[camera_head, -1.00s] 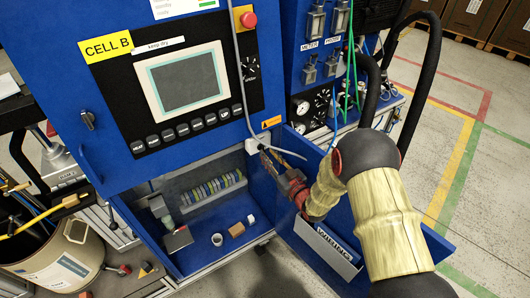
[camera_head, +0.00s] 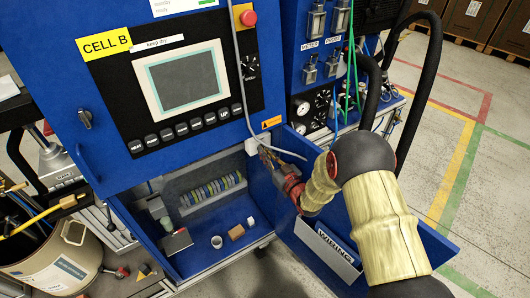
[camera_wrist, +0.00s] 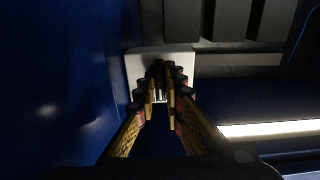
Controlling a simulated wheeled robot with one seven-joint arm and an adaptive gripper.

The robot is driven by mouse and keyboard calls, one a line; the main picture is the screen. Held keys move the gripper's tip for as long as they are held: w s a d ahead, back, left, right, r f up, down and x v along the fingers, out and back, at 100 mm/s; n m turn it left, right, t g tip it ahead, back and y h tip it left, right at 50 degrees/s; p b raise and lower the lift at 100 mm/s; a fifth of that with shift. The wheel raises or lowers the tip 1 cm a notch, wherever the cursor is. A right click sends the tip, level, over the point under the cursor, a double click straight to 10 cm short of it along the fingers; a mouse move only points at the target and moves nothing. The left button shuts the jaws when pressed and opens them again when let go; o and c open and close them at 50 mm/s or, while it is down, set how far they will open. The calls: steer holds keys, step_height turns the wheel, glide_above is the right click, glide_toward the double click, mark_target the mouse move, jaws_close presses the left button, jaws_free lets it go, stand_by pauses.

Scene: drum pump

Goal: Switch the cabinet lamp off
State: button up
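The blue cabinet (camera_head: 88,165) has an open lower bay. A small white box (camera_head: 253,146), apparently the lamp switch, is at the bay's upper right with a grey cable running to it. The wrist view shows it as a white plate (camera_wrist: 133,62) with a dark part at its middle. My gripper (camera_head: 266,156) points into the bay's upper right corner, close to the box. In the wrist view its fingertips (camera_wrist: 161,82) are close together in front of the plate and cover part of it; contact cannot be told. A bright strip (camera_wrist: 275,129) shows at right; I cannot tell whether it is the lamp.
An open blue door or panel with a "WIRING" pocket (camera_head: 337,247) is below my arm. A cup (camera_head: 217,241), a brown block (camera_head: 236,232) and a row of terminals (camera_head: 212,190) are in the bay. A bucket (camera_head: 60,262) stands at left.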

jaws_close()
steer(key=n+b, duration=0.3)
steer(key=n, duration=0.1)
stand_by(0.5)
steer(key=n, duration=0.4)
steer(key=shift+a, duration=0.1)
stand_by(0.4)
